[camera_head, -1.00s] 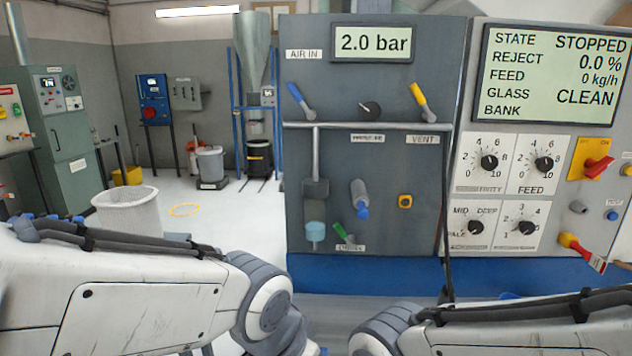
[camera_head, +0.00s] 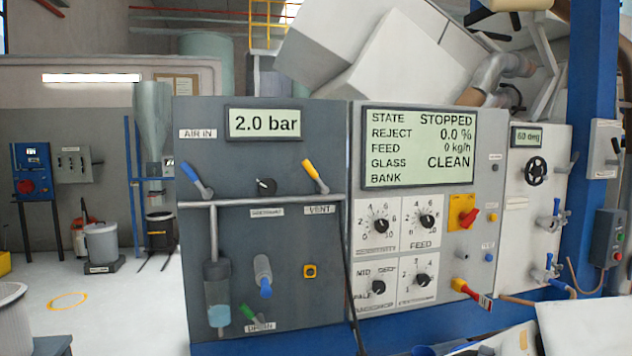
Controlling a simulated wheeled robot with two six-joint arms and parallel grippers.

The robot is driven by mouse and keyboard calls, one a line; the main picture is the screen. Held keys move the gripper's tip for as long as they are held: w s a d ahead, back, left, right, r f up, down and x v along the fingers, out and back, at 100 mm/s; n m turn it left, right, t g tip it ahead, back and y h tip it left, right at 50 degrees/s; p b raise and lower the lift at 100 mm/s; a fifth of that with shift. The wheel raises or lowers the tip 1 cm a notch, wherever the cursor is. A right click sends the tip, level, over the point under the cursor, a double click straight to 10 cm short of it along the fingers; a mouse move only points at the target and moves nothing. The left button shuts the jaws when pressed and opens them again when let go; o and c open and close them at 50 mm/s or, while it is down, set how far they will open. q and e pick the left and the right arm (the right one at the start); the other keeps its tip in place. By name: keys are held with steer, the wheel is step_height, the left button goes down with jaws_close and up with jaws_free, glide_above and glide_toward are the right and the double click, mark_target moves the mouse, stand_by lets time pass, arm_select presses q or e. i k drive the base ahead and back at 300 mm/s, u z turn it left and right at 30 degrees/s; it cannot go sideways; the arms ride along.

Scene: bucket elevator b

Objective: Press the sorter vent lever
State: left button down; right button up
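The vent lever (camera_head: 315,176) is a yellow handle on the grey air panel (camera_head: 225,250), above the label VENT. It leans up and to the left from its pivot near the horizontal pipe. The pressure display (camera_head: 263,123) above reads 2.0 bar. Neither of my grippers shows in the head view, so nothing of mine visibly touches the lever.
The sorter control panel (camera_head: 480,200) adjoins on the right; its screen (camera_head: 420,147) reads STOPPED and CLEAN. A black cable hangs between the panels. A blue post (camera_head: 592,130) stands farther right. Open floor (camera_head: 110,310) lies to the left, with a yellow ring (camera_head: 68,300) on it.

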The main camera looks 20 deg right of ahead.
mark_target(325, 190)
steer(key=k, duration=1.25)
steer(key=z, duration=0.6)
steer(key=i, duration=1.6)
steer(key=u, duration=0.5)
